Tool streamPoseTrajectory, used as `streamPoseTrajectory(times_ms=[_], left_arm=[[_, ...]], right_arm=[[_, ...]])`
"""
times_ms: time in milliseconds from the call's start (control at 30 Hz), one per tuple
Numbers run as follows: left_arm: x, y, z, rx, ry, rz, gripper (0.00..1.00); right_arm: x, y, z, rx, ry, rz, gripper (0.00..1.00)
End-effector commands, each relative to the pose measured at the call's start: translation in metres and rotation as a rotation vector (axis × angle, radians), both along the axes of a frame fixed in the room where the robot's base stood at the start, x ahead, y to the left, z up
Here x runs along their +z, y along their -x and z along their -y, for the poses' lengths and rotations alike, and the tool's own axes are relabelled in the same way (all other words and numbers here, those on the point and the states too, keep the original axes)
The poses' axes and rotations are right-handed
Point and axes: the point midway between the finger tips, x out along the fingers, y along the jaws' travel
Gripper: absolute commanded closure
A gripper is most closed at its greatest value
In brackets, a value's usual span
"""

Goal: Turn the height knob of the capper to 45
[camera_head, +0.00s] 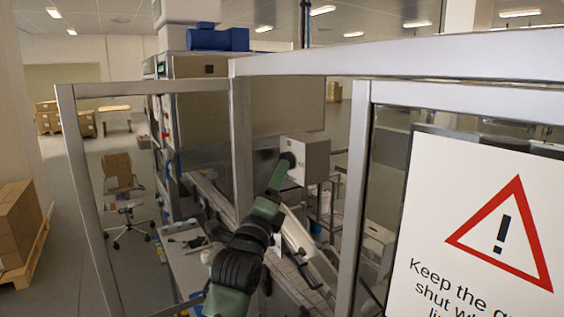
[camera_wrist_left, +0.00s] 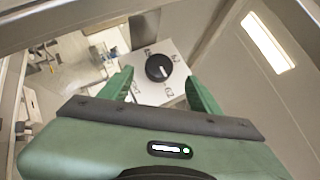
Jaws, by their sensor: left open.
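The height knob (camera_wrist_left: 158,68) is a round black dial with a short white pointer line, on a pale plate (camera_wrist_left: 150,92) with numbers around it. The numbers are too small to read surely. In the left wrist view my left gripper (camera_wrist_left: 159,76) is open, with one green finger on each side of the knob and clear gaps between. It is not gripping the knob. In the head view my left arm reaches to a grey box (camera_head: 312,158), and the gripper (camera_head: 280,174) is at its left side. The knob is hard to tell apart there. My right gripper is not in view.
A metal guard frame (camera_head: 242,150) stands close around my left arm. A door panel with a warning sign (camera_head: 490,230) fills the right. A conveyor (camera_head: 300,275) runs below. Cardboard boxes (camera_head: 18,222) on a pallet and an office chair (camera_head: 127,208) are at the left.

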Motion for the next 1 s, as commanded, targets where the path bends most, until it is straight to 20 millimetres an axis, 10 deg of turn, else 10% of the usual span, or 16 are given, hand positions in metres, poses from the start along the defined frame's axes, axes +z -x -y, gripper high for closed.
streamPoseTrajectory(times_ms=[667, 900, 1000], left_arm=[[0.017, -0.04, 0.01, 0.0, 0.002, -0.001, 0.37], [0.017, -0.04, 0.01, -0.001, 0.001, -0.002, 0.95], [0.017, -0.04, 0.01, -0.001, 0.001, -0.003, 1.0]], right_arm=[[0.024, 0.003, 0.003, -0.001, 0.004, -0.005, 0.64], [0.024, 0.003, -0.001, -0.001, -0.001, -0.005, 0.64], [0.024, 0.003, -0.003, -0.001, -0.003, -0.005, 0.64]])
